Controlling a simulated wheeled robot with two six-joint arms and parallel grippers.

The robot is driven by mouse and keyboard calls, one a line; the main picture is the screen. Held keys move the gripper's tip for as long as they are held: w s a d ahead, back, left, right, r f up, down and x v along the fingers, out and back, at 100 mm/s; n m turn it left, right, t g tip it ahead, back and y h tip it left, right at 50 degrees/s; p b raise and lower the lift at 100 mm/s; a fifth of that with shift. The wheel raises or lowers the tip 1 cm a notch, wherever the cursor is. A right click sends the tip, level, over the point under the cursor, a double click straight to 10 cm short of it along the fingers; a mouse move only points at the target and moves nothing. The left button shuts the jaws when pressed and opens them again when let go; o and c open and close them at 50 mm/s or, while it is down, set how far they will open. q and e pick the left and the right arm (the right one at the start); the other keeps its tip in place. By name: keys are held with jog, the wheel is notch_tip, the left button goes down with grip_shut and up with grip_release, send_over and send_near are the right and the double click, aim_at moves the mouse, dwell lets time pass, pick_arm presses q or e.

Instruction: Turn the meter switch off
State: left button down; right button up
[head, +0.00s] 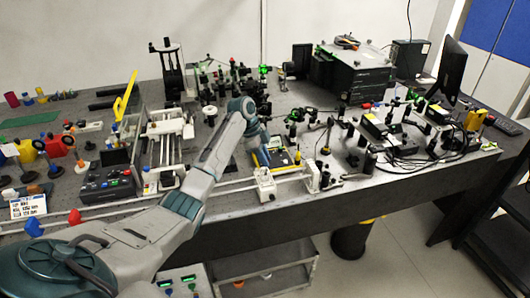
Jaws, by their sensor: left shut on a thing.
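The meter (279,158), a small yellow and dark blue device, lies on the bench near its front edge, at the middle of the head view. My left arm reaches across from the lower left. My left gripper (262,156) points down over the meter's left part, its fingers shut on the meter switch. The switch is hidden behind the gripper, so its setting cannot be read. My right gripper is not in view.
A white rail with a white block (265,185) runs in front of the meter. A black control box (107,185) with coloured buttons stands left. Optical mounts and a large black instrument (352,75) fill the back and right.

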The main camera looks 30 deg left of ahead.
pick_arm(q)
jog(key=n+p, duration=0.2)
jog(key=n+t+y+p, duration=0.1)
jog(key=n+p, duration=0.1)
jog(key=n+t+p, duration=0.1)
jog(key=n+p, duration=0.1)
jog(key=shift+s+d+r, duration=0.15)
jog(key=shift+s+r, duration=0.05)
jog(key=shift+r, duration=0.1)
jog(key=n+y+p, duration=0.1)
jog(key=n+p, duration=0.2)
jog(key=shift+d+f, duration=0.1)
jog(key=shift+f+n+t+y+p, duration=0.15)
jog(key=shift+n+t+y+p, duration=0.15)
jog(key=shift+n+y+p, duration=0.35)
jog(key=shift+n, duration=0.35)
jog(key=c, duration=1.3)
grip_release()
jog(key=shift+c, duration=0.2)
